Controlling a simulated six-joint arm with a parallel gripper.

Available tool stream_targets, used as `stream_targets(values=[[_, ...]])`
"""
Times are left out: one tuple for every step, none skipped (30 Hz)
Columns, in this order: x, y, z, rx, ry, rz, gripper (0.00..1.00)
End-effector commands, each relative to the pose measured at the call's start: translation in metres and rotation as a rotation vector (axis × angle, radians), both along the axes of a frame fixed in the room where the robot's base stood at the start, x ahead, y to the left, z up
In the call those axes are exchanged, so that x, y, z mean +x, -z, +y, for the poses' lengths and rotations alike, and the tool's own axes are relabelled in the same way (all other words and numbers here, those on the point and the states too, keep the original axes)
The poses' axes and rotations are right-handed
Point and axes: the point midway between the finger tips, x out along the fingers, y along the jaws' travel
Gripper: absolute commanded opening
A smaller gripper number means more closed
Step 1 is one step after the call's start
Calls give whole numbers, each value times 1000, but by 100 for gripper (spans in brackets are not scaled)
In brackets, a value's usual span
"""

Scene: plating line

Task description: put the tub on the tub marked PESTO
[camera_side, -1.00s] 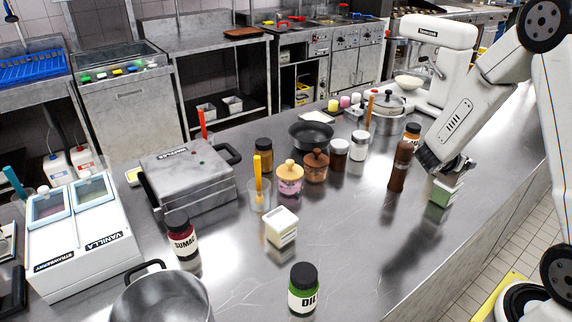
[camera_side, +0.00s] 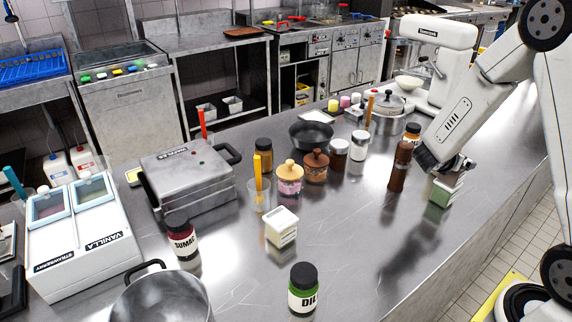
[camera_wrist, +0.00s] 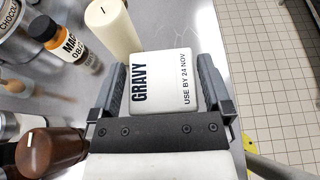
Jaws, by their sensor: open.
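A tub with a white lid marked GRAVY (camera_wrist: 165,82) lies between the fingers of my gripper (camera_wrist: 165,88) in the wrist view. My gripper (camera_side: 450,168) is open around it, near the right edge of the counter in the side view. Below the fingers there is a green-sided tub (camera_side: 440,194); the GRAVY tub appears to rest on it, though the fingers hide much of the join. No PESTO marking can be read. Another white-lidded tub (camera_side: 282,228) stands alone mid-counter; its label is too small to read.
A brown bottle (camera_side: 399,172) stands close left of my gripper. A cream cylinder (camera_wrist: 112,28) and an orange bottle with a dark cap (camera_wrist: 68,44) are near it in the wrist view. Jars and a pan (camera_side: 312,135) stand farther back. The front-right counter is clear.

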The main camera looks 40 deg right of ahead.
Motion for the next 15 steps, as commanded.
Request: stream_targets(values=[[0, -2, 6, -1, -2, -1, 100], [0, -4, 9, -1, -3, 0, 100], [0, -6, 14, 0, -3, 0, 100], [0, -7, 17, 0, -3, -1, 100], [0, -9, 21, 0, -4, -2, 100], [1, -11, 26, 0, -4, -2, 100], [1, -12, 30, 0, -4, -2, 100], [1, -14, 34, -1, -4, -2, 100], [0, -16, 39, -1, -4, -1, 100], [0, -18, 44, -1, -4, -1, 100], [0, -19, 48, 0, -4, -1, 100], [1, -22, 53, -1, -5, -2, 100], [1, -23, 57, -1, -3, -2, 100], [1, -25, 60, -1, -4, -2, 100], [1, -27, 66, -1, -4, -2, 100]])
